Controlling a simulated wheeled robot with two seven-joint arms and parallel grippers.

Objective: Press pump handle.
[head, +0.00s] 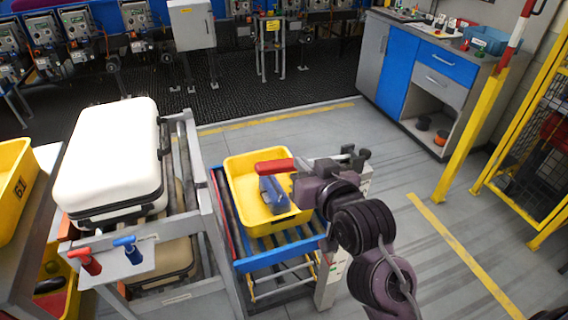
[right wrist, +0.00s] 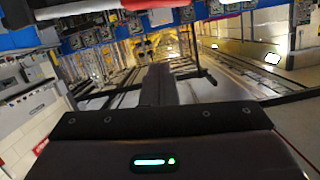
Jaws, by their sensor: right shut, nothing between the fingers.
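A pump with a blue body (head: 272,194) and a red handle (head: 274,167) shows over the yellow tray (head: 236,166) in the head view. The handle points left, and its right end is close to my right gripper (head: 297,190). My right gripper is shut and empty, at the right side of the pump. I cannot tell whether it touches the handle. In the right wrist view the closed dark fingers (right wrist: 160,85) point away from the camera. My left gripper is not in view.
The tray sits on a blue-sided roller conveyor (head: 282,262). At left, a grey frame holds a white suitcase (head: 112,155) and a small panel with red (head: 86,262) and blue (head: 129,249) levers. A workbench (head: 430,70) stands at back right. The floor between is clear.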

